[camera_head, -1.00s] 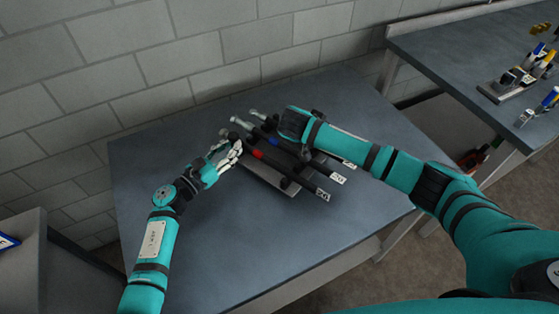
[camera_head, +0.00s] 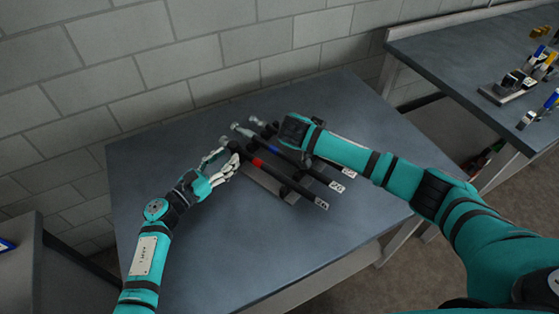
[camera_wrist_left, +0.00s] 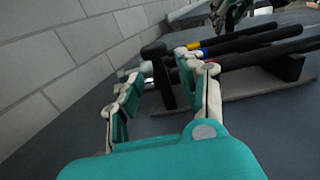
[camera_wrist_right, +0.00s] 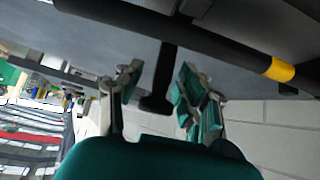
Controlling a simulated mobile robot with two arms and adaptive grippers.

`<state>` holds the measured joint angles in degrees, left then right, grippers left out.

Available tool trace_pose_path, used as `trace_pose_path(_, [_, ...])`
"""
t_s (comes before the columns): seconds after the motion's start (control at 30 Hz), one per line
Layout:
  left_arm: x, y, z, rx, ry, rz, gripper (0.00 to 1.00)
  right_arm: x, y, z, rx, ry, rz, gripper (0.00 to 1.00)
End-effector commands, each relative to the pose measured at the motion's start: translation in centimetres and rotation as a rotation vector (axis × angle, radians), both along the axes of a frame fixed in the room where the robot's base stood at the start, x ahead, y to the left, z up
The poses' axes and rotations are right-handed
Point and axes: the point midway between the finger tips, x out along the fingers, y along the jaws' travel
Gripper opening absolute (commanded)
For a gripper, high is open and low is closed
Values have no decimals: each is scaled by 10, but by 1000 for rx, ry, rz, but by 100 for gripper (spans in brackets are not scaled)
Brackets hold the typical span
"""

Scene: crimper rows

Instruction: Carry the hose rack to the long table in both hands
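The hose rack (camera_head: 262,182) sits on a grey-blue table. It holds black hoses with silver ends, red, blue and yellow bands, and white end tags. My left gripper (camera_head: 226,164) is at the rack's left end; in the left wrist view its fingers (camera_wrist_left: 160,98) are spread on either side of a black upright post (camera_wrist_left: 168,88). My right gripper (camera_head: 292,130) is at the far right side, partly hiding the rack. In the right wrist view its fingers (camera_wrist_right: 152,95) are spread with a black T-shaped bar (camera_wrist_right: 163,80) between them. I cannot tell whether either touches.
Another grey table (camera_head: 440,58), probably the long one, stands at the right and carries a small tool rack (camera_head: 512,88). A gap separates the two tables. A grey block wall (camera_head: 200,60) runs behind. The near table's front left is clear.

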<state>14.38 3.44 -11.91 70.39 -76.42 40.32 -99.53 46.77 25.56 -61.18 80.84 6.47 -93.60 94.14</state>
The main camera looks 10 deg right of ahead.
Motion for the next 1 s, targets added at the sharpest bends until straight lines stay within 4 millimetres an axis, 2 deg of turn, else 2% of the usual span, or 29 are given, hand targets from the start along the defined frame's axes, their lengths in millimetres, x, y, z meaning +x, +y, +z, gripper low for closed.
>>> trace_pose_path(0.2, [-32,39,-1,4,0,1,40,0,0,0,0,-1,1,38])
trace_pose_path(0.4, [-54,64,0,1,0,1,40,0,0,0,0,-1,1,38])
trace_pose_path(0.67, [-62,74,1,0,-3,0,40,-3,6,5,2,-1,4,38])
trace_pose_path(1.0, [-62,74,1,-1,-2,1,40,-34,43,53,5,-1,4,38])
